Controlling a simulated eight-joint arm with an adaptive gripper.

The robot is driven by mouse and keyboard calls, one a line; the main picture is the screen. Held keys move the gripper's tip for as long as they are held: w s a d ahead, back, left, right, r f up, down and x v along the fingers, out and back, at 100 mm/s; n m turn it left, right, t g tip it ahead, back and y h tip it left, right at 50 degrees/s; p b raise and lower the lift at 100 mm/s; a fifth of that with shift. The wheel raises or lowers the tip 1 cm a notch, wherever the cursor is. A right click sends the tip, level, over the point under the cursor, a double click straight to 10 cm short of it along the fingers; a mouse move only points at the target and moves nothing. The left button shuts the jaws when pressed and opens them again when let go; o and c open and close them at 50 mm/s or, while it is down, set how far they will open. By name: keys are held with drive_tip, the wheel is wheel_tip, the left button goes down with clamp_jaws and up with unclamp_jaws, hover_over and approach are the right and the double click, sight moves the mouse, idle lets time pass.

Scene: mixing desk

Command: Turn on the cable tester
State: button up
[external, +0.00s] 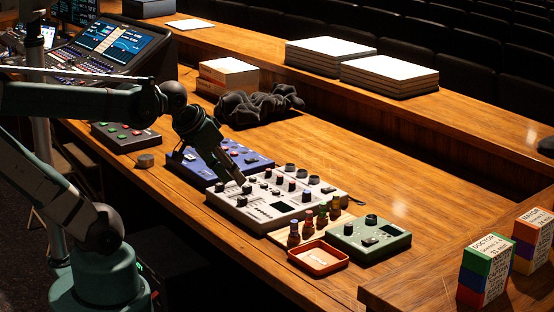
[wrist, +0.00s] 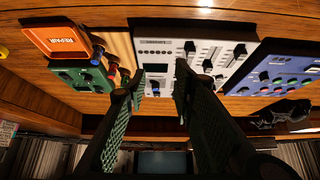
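A small green box (external: 370,239) with a dark knob and a small dark panel sits at the right end of the row of devices. It looks like the cable tester, but I cannot read a label or tell whether it is on. In the wrist view the green box (wrist: 68,73) is at the left, partly behind the orange tray and plugs. My gripper (external: 212,170) is above the white mixer (external: 262,213), left of the green box in the external view. In the wrist view my gripper (wrist: 159,78) is open, with nothing between its fingers.
The orange tray (external: 318,268), marked REPAIR in the wrist view, and several colour-topped plugs (external: 308,225) stand beside the green box. A blue mixer (external: 233,157) is left of the white one. Coloured blocks (external: 484,270) stand right.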

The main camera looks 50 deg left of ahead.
drive_tip(key=shift+r, duration=0.1)
drive_tip(key=c, duration=0.7)
drive_tip(key=shift+w+d+r+n+g+p, duration=0.3)
drive_tip(key=shift+w+d+r+n+p, duration=0.15)
drive_tip(key=shift+w+r+p, duration=0.2)
clamp_jaws()
drive_tip(key=w+d+r+n+g+h+p, duration=0.1)
drive_tip(key=w+d+r+n+g+p, duration=0.15)
drive_tip(key=w+d+n+p, duration=0.3)
drive_tip(key=w+d+r+n+g+p, duration=0.2)
drive_tip(key=w+d+r+n+p, duration=0.15)
drive_tip(key=w+d, duration=0.4)
drive_tip(key=w+d+f+n+g+p, duration=0.1)
drive_tip(key=w+d+n+p, duration=0.1)
drive_tip(key=d, duration=0.4)
drive_tip(key=w+d+f+n+g+p, duration=0.1)
drive_tip(key=w+d+n+p, duration=0.2)
drive_tip(key=d+p, duration=0.1)
drive_tip(key=w+d+f+n+g+y+p, duration=0.1)
drive_tip(key=w+d+f+n+p, duration=0.1)
drive_tip(key=d, duration=0.5)
drive_tip(key=shift+w+d+n+p, duration=0.3)
drive_tip(key=shift+n+p, duration=0.25)
drive_tip(key=shift+p, duration=0.05)
drive_tip(key=shift+g, duration=0.25)
